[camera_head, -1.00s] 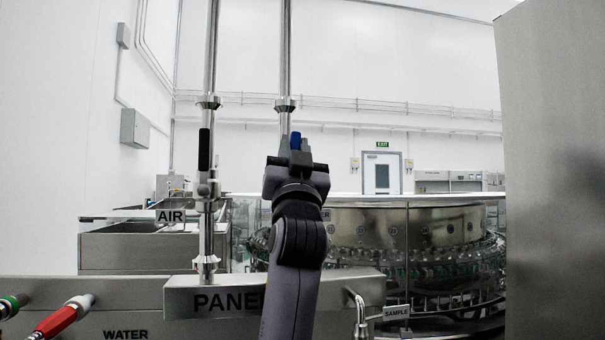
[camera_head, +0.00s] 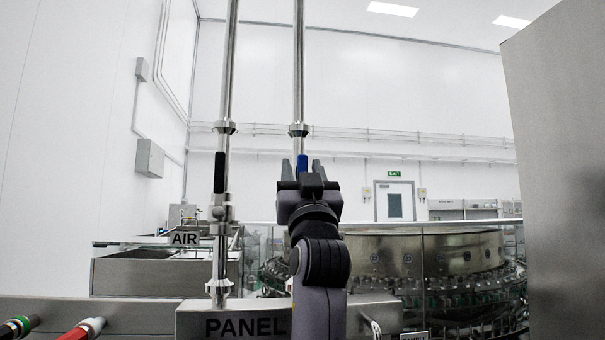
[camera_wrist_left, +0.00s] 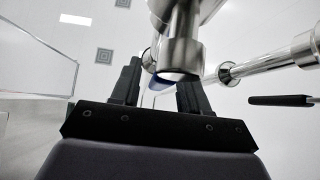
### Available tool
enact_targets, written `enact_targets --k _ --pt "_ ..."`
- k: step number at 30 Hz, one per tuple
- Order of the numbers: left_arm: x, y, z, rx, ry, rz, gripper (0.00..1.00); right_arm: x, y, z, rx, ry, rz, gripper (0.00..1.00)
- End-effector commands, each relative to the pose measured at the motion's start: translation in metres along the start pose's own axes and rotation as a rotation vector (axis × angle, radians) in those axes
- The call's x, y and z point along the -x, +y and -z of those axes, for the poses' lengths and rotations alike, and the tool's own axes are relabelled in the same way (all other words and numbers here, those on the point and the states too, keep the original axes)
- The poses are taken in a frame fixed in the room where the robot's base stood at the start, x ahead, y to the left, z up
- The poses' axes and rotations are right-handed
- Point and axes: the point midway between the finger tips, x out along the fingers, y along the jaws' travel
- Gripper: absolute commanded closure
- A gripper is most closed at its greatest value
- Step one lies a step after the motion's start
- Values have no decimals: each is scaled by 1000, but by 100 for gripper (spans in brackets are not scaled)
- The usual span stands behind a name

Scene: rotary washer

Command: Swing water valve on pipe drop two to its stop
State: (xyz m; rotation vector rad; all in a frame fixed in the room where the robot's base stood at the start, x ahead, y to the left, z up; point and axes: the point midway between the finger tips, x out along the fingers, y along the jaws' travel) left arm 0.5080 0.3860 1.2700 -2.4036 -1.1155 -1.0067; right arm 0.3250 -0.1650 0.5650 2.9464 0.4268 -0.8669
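Two upright steel pipes stand ahead in the head view. The right pipe drop (camera_head: 299,75) carries a valve with a blue handle (camera_head: 302,163), which points upward along the pipe. The valve body is hidden behind my gripper. My left gripper (camera_head: 301,170) is open, with one finger on each side of the blue handle. In the left wrist view, a little of the blue handle (camera_wrist_left: 172,78) shows between the spread fingers, under the steel valve body (camera_wrist_left: 183,50). I cannot tell whether a finger touches it. My right gripper is not in view.
A steel PANEL box (camera_head: 240,322) sits below. Red hose fitting (camera_head: 82,330) is at lower left. A tall steel cabinet (camera_head: 560,170) blocks the right.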

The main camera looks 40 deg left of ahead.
Motion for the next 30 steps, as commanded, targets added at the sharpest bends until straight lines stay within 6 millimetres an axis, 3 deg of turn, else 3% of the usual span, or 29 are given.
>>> enact_targets --k 8,21,30 --pt "2 0 0 -2 0 0 55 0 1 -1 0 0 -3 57" --pt "62 1 -1 0 -1 -2 55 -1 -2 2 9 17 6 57" --pt "72 0 0 -2 0 0 55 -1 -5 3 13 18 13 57"
